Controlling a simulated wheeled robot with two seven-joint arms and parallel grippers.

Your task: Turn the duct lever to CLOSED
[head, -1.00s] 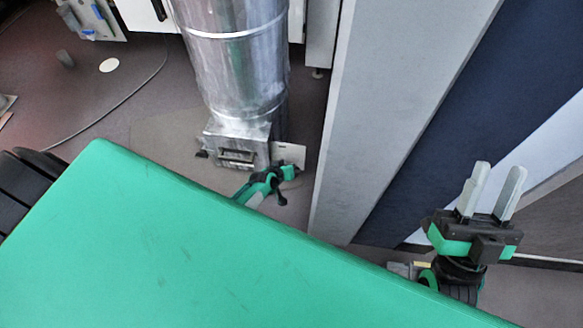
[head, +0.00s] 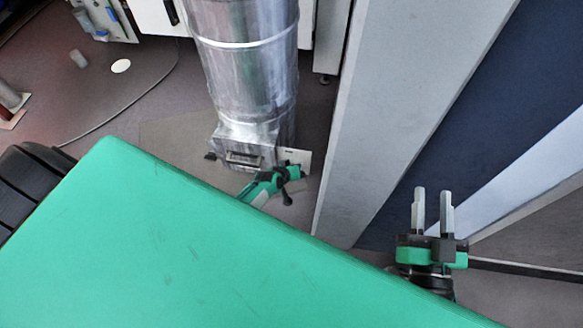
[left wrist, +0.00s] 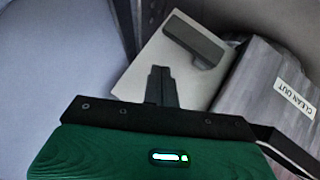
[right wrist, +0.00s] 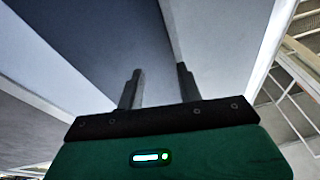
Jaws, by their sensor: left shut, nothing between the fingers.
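The silver duct (head: 250,75) stands upright on the floor beyond my green body panel, with a metal box (head: 243,147) at its foot. A pale plate (head: 300,158) sticks out at the box's right side. In the left wrist view the plate (left wrist: 143,82) carries a dark grey bar (left wrist: 194,42), which looks like the lever; no CLOSED marking can be read. My left gripper (left wrist: 161,75) is shut and empty, its fingertips in front of the plate, just below the bar; contact cannot be told. My right gripper (head: 432,208) is open and empty, far right of the duct.
A box face labelled CLEAN OUT (left wrist: 294,98) lies right of the plate in the left wrist view. A tall grey panel (head: 400,110) stands between the duct and my right gripper. A white disc (head: 121,66) lies on the floor at the left.

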